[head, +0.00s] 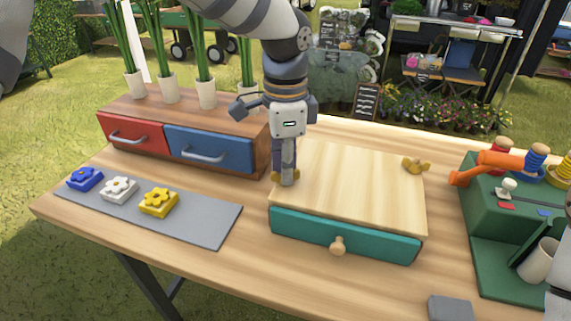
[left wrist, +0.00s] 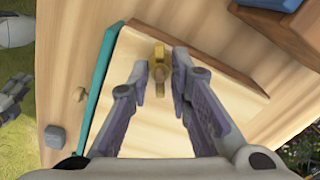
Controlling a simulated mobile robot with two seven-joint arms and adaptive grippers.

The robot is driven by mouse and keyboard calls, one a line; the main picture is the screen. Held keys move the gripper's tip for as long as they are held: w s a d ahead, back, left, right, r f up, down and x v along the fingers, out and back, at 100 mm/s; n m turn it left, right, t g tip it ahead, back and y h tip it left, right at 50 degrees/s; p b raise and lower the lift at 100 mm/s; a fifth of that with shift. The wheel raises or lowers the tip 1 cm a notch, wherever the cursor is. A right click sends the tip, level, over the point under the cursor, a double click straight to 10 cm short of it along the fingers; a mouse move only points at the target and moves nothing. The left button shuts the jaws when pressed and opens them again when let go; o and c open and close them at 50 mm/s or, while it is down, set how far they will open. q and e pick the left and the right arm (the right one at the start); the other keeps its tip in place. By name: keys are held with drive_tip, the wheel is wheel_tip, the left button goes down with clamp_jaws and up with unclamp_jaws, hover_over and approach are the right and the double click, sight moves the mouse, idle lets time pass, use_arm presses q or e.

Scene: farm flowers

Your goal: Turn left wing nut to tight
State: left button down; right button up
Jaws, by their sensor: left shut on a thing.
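A pale wooden box lid (head: 345,175) lies on the wooden box with a teal drawer front (head: 345,236). My left gripper (head: 287,178) points straight down at the lid's left edge. It is shut on the left wing nut, a small gold nut that shows between the fingers in the left wrist view (left wrist: 158,56). In the head view the fingers mostly hide this nut. The right wing nut (head: 415,164), also gold, stands free near the lid's right back corner. My right gripper is not clearly seen.
A cabinet with a red drawer (head: 134,132) and a blue drawer (head: 210,148) stands behind left, with plants on top. A grey mat (head: 195,227) with flower pieces lies at left. A green tool stand (head: 500,225) is at right. A grey block (head: 450,308) lies in front.

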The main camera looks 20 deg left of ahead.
use_arm(q)
drive_tip(key=m, duration=0.6)
drive_tip(key=shift+w+r, duration=0.15)
drive_tip(key=shift+r, duration=0.2)
drive_tip(key=m, duration=0.5)
drive_tip(key=shift+m, duration=0.4)
drive_tip(key=m, duration=0.6)
drive_tip(key=shift+f+b, duration=0.25)
drive_tip(key=shift+b, duration=0.05)
drive_tip(key=m, duration=0.4)
drive_tip(key=shift+s+f+m, duration=0.2)
drive_tip(key=shift+m, duration=0.5)
use_arm(e)
drive_tip(key=shift+s+f+g, duration=0.3)
drive_tip(key=shift+s+f, duration=0.25)
drive_tip(key=shift+s, duration=0.1)
use_arm(q)
drive_tip(key=shift+s+f, duration=0.1)
drive_tip(key=shift+f, duration=0.05)
drive_tip(key=c, duration=1.5)
unclamp_jaws()
drive_tip(key=shift+o, duration=0.2)
drive_tip(key=shift+r, duration=0.2)
